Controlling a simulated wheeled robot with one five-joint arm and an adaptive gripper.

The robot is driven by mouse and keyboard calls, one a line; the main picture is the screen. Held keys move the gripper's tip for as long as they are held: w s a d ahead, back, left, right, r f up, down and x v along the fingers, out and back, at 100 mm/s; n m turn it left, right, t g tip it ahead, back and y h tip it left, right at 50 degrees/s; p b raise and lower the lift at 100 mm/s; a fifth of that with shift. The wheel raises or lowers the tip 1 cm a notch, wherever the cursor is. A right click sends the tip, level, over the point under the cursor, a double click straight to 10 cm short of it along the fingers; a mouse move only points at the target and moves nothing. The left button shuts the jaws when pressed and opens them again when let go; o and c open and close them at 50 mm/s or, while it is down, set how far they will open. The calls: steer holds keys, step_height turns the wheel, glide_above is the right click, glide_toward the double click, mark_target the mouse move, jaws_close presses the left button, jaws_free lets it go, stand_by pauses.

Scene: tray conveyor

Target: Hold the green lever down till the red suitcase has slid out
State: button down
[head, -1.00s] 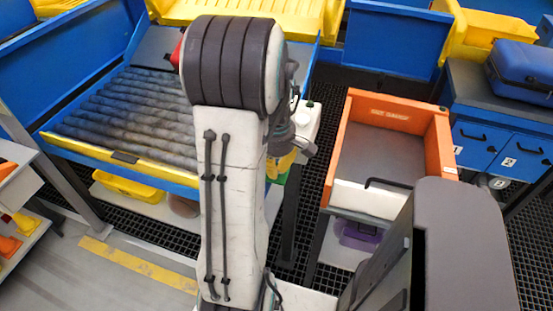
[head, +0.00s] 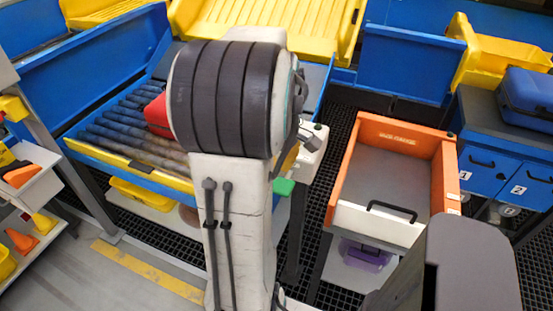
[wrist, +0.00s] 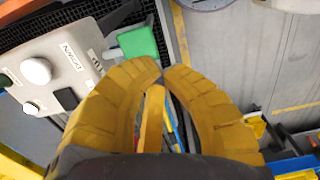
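The red suitcase (head: 158,116) lies on the grey roller bed of the blue conveyor, short of its yellow front rail (head: 128,163). My arm hides its right part. The green lever (head: 284,187) sticks out below the white control box, right of my arm. It also shows in the wrist view (wrist: 138,42), up and left of my fingertips. My gripper (wrist: 165,68) has its yellow fingers nearly meeting at the tips, with nothing seen held. The fingertips look close to the lever, but contact is not clear. In the head view my arm mostly hides the gripper.
The white control box (wrist: 62,75) with round knobs is beside my gripper. An orange-walled tray (head: 385,165) stands to the right, empty, with a black handle at its front. A blue suitcase (head: 528,92) rests on the cabinet at far right.

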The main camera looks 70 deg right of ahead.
steer(key=shift+a+r, duration=0.2)
steer(key=shift+r, duration=0.5)
steer(key=shift+a+r, duration=0.15)
steer(key=shift+r, duration=0.5)
steer(key=w+a+t, duration=0.1)
steer(key=w+a, duration=0.2)
steer(key=a, duration=0.7)
steer(key=w+a+t, duration=0.1)
steer(key=w+a, duration=0.2)
steer(key=a, duration=0.6)
steer(key=w+a+t, duration=0.2)
steer(key=w+a, duration=0.2)
steer(key=a, duration=0.6)
steer(key=shift+a, duration=0.35)
steer(key=shift+d+r, duration=0.1)
